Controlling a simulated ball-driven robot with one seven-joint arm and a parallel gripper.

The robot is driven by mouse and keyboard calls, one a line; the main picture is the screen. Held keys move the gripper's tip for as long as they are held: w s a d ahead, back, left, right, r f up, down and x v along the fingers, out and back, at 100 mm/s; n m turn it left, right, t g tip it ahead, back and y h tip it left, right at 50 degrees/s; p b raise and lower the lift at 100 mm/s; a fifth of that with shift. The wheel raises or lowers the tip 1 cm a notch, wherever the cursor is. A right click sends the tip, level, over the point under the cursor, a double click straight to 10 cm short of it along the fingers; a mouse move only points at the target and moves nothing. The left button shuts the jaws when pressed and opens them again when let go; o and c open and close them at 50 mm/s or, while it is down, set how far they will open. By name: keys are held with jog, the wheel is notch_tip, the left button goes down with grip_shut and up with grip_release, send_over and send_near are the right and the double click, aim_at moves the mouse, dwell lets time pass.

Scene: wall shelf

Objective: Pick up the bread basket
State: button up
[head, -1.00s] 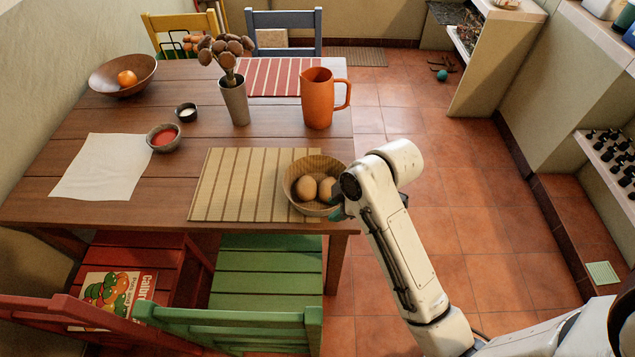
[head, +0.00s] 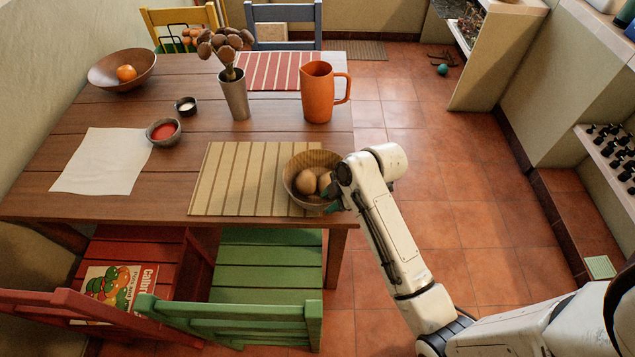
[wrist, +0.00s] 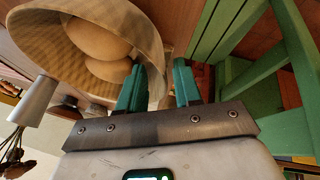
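The bread basket (head: 296,193) is a round woven bowl with brown eggs or rolls in it. It sits at the right front corner of the table, over the end of the striped mat, and looks tilted. I cannot tell whether its base touches the mat. My gripper (head: 333,205) is at its right front rim. In the wrist view, the basket (wrist: 48,38) fills the upper left, and its wall passes between the two teal fingers of my gripper (wrist: 160,86), one inside and one outside.
The table (head: 178,185) also holds a striped mat (head: 235,180), orange jug (head: 316,95), grey vase (head: 235,97), small bowls, a white cloth (head: 103,160) and a fruit bowl (head: 105,72). A green chair (head: 265,265) stands close at the front. Open floor lies right.

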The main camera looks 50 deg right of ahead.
aim_at(326, 205)
jog(key=x, duration=0.3)
jog(key=shift+f, duration=0.15)
grip_shut()
dwell(0.5)
